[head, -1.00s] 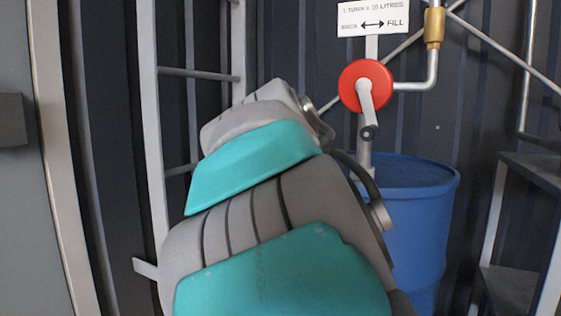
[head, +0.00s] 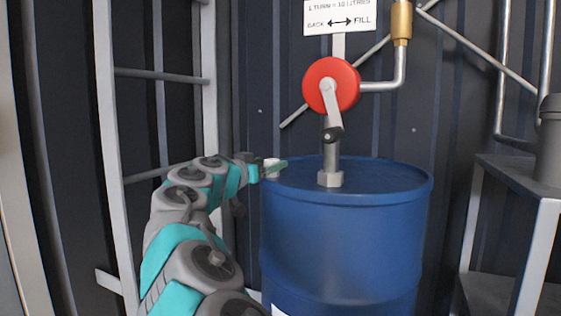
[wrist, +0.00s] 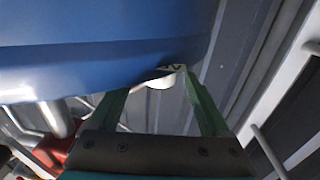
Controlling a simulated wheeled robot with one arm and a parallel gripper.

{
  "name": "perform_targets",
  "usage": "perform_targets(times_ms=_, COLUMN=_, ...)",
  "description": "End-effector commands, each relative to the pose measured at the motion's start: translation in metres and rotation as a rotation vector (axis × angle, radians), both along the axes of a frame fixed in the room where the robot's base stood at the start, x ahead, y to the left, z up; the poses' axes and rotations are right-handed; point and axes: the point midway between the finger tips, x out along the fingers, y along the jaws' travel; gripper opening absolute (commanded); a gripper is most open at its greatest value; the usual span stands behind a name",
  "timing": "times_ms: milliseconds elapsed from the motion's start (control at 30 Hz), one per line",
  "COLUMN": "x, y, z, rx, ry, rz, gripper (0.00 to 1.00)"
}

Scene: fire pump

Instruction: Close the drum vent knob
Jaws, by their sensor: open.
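The blue drum (head: 345,235) stands upright, and its side fills the upper left of the wrist view (wrist: 90,50). A small white piece (head: 271,162) shows at the left edge of the drum's top; it looks like the vent knob. In the wrist view a pale round piece (wrist: 159,82) with a dark mark shows between my fingertips, partly hidden by the drum. My gripper (head: 277,170) is at the drum's left rim, open, with one green finger on each side of that piece in the wrist view (wrist: 155,78). I cannot tell whether the fingers touch it.
A pump with a red body (head: 331,85) and a crank handle (head: 333,133) rises from the drum's top. A sign (head: 339,17) reads BACK and FILL. A ladder (head: 160,75) stands behind my arm at left. A metal shelf (head: 515,175) stands at right.

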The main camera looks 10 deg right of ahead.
Motion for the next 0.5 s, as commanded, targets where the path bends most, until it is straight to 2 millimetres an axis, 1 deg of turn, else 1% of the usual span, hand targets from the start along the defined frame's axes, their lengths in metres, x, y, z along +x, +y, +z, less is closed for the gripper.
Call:
perform_targets(times_ms=33, x=0.007, y=-0.006, z=0.000, rx=0.002, ry=0.001, rz=0.000, gripper=0.81)
perform_targets(times_ms=233, x=0.027, y=-0.024, z=-0.002, rx=0.002, ry=0.004, rz=-0.002, gripper=0.81)
perform_targets(times_ms=500, x=0.039, y=-0.035, z=0.001, rx=0.001, ry=-0.001, rz=-0.001, gripper=0.81)
